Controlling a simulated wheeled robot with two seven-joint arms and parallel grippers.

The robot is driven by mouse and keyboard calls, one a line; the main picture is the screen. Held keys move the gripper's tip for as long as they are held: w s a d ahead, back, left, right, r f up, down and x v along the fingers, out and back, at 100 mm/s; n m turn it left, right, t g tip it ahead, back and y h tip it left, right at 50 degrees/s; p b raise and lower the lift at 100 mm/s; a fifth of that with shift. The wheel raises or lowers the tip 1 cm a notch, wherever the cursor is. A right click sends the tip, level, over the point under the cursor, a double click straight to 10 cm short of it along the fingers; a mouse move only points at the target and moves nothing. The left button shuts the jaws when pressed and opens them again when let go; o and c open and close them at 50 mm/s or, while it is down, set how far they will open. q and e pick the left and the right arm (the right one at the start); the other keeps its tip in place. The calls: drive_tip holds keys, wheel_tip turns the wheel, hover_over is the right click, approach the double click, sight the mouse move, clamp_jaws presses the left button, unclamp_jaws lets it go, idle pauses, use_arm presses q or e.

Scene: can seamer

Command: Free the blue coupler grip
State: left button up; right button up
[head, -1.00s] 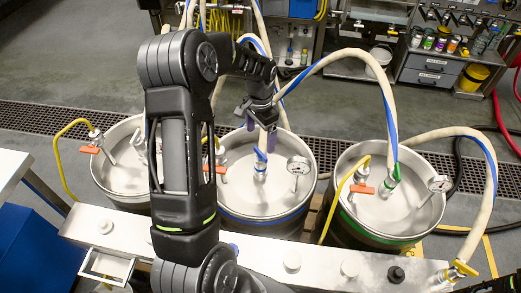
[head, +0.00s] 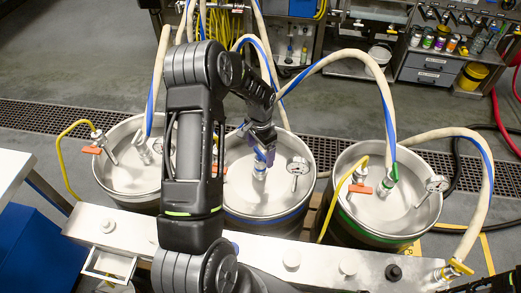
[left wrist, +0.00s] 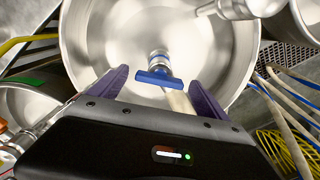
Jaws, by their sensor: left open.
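The blue coupler grip (left wrist: 160,78) is a blue crossbar on a metal fitting, with a pale hose (left wrist: 181,102) running from it under my gripper. The fitting (head: 259,172) stands on the lid of the middle drum (head: 235,191); in the head view my fingers mostly cover the grip. My left gripper (head: 265,153) is open just above the fitting, coming from the far side. In the left wrist view its purple fingers (left wrist: 157,76) stand on either side of the grip, with a gap at each side. My right gripper is out of view.
A gauge (head: 298,167) stands right of the coupler on the same lid. Drums with orange-handled valves stand left (head: 112,170) and right (head: 345,220), the right one with a green coupler (head: 390,178). Hoses arch behind. A metal beam (head: 330,262) runs along the front.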

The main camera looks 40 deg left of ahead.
use_arm(q)
drive_tip(key=c, duration=1.4)
drive_tip(key=shift+o, duration=0.2)
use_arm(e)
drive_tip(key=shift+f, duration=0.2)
use_arm(q)
drive_tip(key=shift+f+n+b, duration=0.15)
drive_tip(key=shift+n+b, duration=0.65)
drive_tip(key=shift+b, duration=0.1)
drive_tip(key=shift+n+b, duration=0.95)
drive_tip(key=shift+n, duration=0.15)
drive_tip(key=shift+n+b, duration=0.7)
drive_tip(key=shift+n, duration=0.5)
drive_tip(key=shift+n+b, duration=0.55)
drive_tip(key=shift+n, duration=0.85)
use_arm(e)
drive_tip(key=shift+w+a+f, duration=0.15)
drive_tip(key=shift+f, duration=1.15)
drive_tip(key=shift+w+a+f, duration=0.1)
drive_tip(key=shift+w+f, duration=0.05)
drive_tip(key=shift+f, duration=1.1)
